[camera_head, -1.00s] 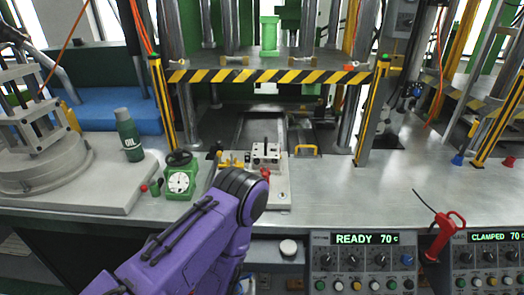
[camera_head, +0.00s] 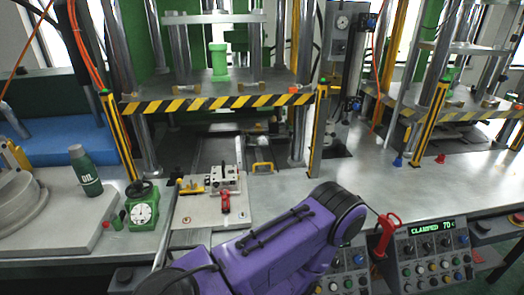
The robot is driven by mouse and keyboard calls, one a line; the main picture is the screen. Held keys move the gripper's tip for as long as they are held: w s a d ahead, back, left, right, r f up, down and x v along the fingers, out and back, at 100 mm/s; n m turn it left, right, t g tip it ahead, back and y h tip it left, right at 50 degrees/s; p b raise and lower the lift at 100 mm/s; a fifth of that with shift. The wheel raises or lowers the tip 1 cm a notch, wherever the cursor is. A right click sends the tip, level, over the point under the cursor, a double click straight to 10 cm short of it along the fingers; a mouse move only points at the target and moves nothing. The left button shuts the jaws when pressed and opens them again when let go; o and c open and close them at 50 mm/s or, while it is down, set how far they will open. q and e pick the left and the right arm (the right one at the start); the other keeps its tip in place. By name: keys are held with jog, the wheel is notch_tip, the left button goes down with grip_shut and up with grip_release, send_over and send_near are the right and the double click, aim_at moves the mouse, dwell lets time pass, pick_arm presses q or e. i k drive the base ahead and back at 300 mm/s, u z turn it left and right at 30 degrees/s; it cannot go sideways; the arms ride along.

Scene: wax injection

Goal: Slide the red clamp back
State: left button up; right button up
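The red clamp (camera_head: 225,203) is a small red toggle-like part on a light metal fixture plate (camera_head: 205,217), left of centre. The plate lies on the bench below the striped press. A small grey block with dark knobs (camera_head: 223,177) and a yellow piece (camera_head: 190,187) sit beside the clamp. One of my purple arms crosses the lower middle, its black joint right of the plate. No gripper fingers show, so neither gripper is seen at the clamp.
A red-handled tool (camera_head: 386,232) is by the control panel (camera_head: 430,250). Black-and-yellow striped edging (camera_head: 215,101) hangs above.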

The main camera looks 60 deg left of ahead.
aim_at(224, 196)
jog(key=k, duration=0.25)
jog(key=u, duration=0.8)
